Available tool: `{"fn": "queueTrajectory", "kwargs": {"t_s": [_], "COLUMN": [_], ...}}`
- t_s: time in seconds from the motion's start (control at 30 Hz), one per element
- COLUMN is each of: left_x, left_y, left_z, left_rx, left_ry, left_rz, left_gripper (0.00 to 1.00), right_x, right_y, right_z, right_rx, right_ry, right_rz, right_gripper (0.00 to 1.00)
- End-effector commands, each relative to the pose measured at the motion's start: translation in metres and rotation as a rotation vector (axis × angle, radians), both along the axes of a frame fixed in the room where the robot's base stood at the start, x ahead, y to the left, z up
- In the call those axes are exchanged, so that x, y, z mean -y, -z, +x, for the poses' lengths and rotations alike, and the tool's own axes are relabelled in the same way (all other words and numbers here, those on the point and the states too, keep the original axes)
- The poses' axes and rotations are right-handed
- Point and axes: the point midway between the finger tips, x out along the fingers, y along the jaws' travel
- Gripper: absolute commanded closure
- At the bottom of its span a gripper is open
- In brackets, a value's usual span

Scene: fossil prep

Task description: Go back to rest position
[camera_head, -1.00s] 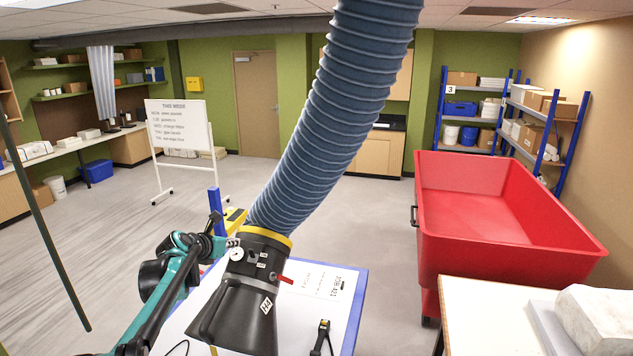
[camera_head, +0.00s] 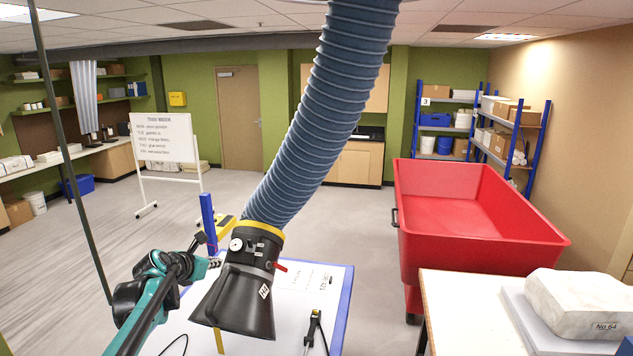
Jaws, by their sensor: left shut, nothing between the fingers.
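My left arm comes in from the lower left, teal and black. Its left gripper (camera_head: 202,250) is at the far end, beside the black extraction hood (camera_head: 240,295) and left of it. The gripper is shut and holds nothing that I can see. It is over the far left part of the white work table with a blue edge (camera_head: 345,305). My right gripper does not show.
A ribbed blue hose (camera_head: 325,100) hangs down to the hood. A red wheeled bin (camera_head: 480,265) stands at the right. A pale stone block (camera_head: 570,300) sits on a bench (camera_head: 450,300) at the lower right. A whiteboard (camera_head: 163,138) stands behind on open floor.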

Motion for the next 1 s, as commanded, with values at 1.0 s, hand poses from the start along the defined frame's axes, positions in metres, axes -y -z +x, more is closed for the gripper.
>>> {"fn": "queueTrajectory", "kwargs": {"t_s": [1.0], "left_x": [0.114], "left_y": [0.349], "left_z": [-0.322], "left_rx": [0.111], "left_ry": [1.37], "left_rz": [1.667], "left_gripper": [1.0], "right_x": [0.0], "right_y": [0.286], "right_z": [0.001], "right_rx": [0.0], "right_ry": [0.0], "right_rz": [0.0], "right_gripper": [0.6]}}
